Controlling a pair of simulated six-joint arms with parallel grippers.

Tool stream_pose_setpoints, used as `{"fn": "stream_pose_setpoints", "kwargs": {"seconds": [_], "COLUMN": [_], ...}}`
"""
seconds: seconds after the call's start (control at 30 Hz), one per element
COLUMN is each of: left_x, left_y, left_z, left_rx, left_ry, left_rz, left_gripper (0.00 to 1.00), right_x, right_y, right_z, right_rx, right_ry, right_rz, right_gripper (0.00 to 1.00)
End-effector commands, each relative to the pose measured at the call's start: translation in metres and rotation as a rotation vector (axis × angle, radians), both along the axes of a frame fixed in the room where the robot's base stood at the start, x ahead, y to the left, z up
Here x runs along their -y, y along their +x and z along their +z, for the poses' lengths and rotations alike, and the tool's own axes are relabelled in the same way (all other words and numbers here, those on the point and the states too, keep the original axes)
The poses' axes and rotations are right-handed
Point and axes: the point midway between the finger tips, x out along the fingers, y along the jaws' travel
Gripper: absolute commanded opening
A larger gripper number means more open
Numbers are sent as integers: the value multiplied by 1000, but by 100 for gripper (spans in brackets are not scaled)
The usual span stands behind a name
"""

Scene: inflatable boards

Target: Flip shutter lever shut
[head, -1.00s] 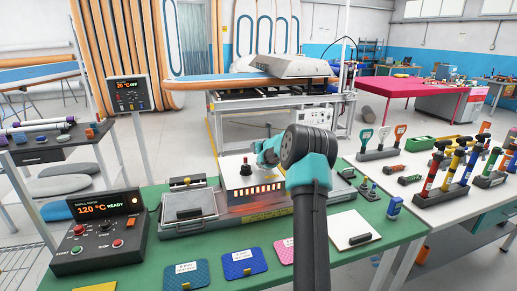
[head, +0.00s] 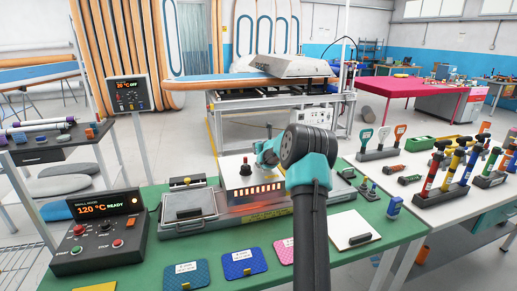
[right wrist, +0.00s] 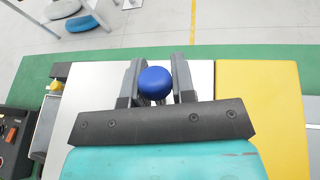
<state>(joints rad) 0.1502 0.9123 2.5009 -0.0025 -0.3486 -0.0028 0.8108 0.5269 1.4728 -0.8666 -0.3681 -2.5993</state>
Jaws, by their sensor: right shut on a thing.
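A round blue knob (right wrist: 155,81) shows in the right wrist view, between the two dark fingers of my right gripper (right wrist: 156,84). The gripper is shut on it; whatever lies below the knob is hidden. A pale panel (right wrist: 98,82) lies beneath. In the head view my right arm covers the fingers and the blue knob. The wrist reaches over the white-topped heater box (head: 258,189), which has a row of glowing orange slots in its front. A dark post with a red knob (head: 245,165) stands on its top. My left gripper is not in view.
A control box (head: 100,238) reading 120 °C READY stands at the left of the green bench. A metal tray (head: 187,205) is left of the heater. Blue and pink patches (head: 243,263) lie in front. A yellow panel (right wrist: 262,110) borders the pale one on the right.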

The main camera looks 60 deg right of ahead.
Motion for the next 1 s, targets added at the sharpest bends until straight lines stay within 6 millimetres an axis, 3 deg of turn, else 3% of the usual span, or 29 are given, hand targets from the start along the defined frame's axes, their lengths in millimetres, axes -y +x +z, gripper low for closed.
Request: {"fn": "stream_pose_setpoints", "kwargs": {"seconds": [0.5, 0.97, 1.0], "left_x": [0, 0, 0], "left_y": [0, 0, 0], "left_z": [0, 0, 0], "left_rx": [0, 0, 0], "left_ry": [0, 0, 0], "left_rz": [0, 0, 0], "left_gripper": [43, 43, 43], "right_x": [-9, -10, -10], "right_y": [-11, -13, -13], "right_z": [8, 10, 10], "right_rx": [218, 254, 254], "right_ry": [-169, -200, -200], "right_rz": [-4, -6, -6], "right_gripper": [0, 0, 28]}}
